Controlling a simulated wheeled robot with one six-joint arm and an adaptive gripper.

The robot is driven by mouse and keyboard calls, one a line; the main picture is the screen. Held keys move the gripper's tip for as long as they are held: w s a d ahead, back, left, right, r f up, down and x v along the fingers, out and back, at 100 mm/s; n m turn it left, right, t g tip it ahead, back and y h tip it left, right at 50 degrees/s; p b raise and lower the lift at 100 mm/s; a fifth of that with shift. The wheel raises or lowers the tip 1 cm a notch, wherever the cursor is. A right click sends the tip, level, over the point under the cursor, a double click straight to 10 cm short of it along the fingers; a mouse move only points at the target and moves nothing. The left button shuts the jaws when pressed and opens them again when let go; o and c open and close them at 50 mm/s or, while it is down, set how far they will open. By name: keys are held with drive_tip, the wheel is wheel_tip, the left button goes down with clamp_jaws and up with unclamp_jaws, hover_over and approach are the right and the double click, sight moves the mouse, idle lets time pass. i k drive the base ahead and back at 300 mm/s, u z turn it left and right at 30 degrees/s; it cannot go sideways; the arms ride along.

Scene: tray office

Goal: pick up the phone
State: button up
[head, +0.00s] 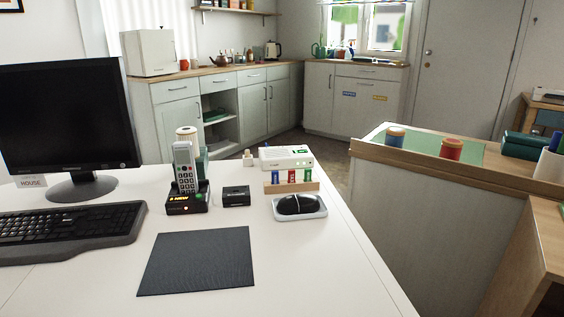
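A grey cordless phone (184,168) with a keypad and a small screen stands upright in a black charging base (187,200) on the white desk (320,262). The base has a lit yellow display and a green light at its front. The phone's lower end is hidden in the base. My gripper is not in the head view.
A monitor (66,118) and black keyboard (70,232) are left of the phone. A small black box (236,196) sits close on its right, then a black mouse (300,205) on a pale tray. A dark mat (198,262) lies in front. A roll (187,134) stands behind.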

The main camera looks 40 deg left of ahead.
sight(182, 152)
drive_tip(key=z, duration=0.8)
drive_tip(key=k, duration=1.45)
drive_tip(key=u, duration=1.95)
